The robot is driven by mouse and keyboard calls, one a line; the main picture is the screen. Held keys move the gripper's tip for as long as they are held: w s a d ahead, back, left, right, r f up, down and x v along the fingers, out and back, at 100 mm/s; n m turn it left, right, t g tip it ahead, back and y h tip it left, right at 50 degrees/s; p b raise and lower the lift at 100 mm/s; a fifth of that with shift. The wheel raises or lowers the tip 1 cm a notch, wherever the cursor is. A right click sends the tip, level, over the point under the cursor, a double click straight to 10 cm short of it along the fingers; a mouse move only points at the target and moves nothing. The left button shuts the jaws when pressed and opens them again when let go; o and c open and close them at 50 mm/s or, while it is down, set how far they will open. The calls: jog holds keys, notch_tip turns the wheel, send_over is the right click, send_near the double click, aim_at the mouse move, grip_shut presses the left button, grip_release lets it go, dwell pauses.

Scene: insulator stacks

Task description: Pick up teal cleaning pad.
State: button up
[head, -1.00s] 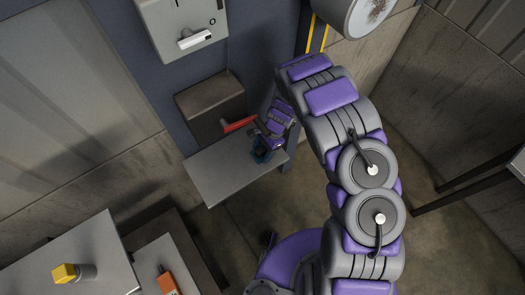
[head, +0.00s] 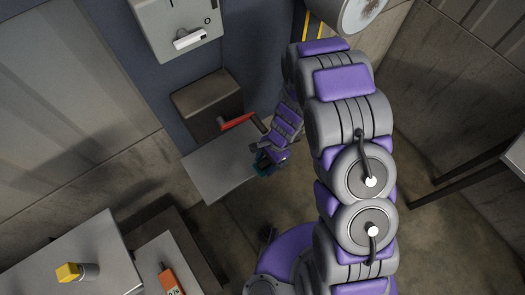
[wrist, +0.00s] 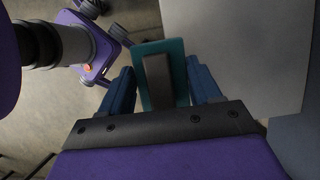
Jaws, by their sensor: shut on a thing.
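The teal cleaning pad (wrist: 177,60) has a dark grey block-shaped handle (wrist: 157,82) on its face. In the wrist view it sits between the two blue fingers of my gripper (wrist: 161,70), which is shut on it. In the head view my gripper (head: 263,158) and the teal pad (head: 266,169) are at the right edge of the small grey table (head: 215,172). The pad is partly hidden by the gripper. The wrist view shows floor beside the table edge behind the pad.
A red-headed tool with a dark handle (head: 237,122) lies by the brown box (head: 207,103) behind the table. A grey wall box (head: 178,30) is above.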

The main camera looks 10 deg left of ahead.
jog(key=s+d, duration=0.3)
jog(key=s, duration=0.3)
jog(key=shift+s+d+r, duration=0.25)
jog(key=shift+s+r, duration=0.05)
jog(key=shift+r, duration=0.05)
